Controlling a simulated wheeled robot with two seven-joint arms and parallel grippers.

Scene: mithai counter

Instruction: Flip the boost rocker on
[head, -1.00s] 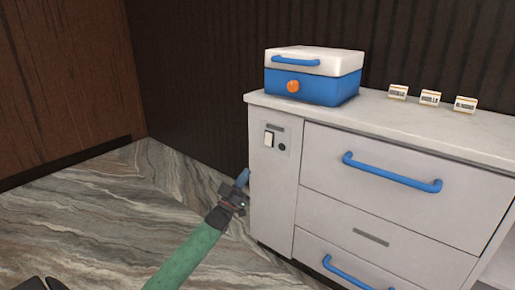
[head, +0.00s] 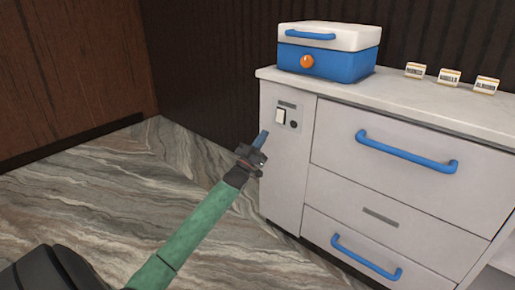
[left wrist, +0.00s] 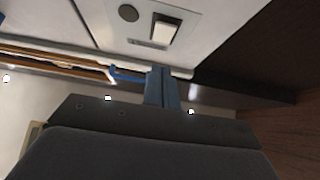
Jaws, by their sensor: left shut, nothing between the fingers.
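The boost rocker (head: 280,116) is a small white switch on a grey plate high on the narrow left panel of the white cabinet. It also shows in the left wrist view (left wrist: 163,32), beside a dark round knob (left wrist: 128,13). My left gripper (head: 261,138) is shut and empty, its blue fingers pointing up just below and left of the rocker, apart from it. The blue fingers also show in the left wrist view (left wrist: 161,88). Which way the rocker is tipped is too small to tell. My right gripper is not in view.
A blue and white box (head: 326,62) with an orange knob stands on the countertop (head: 400,100). Several small labels stand at the right. Drawers with blue handles (head: 406,152) fill the cabinet's right. The marble floor at left is clear.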

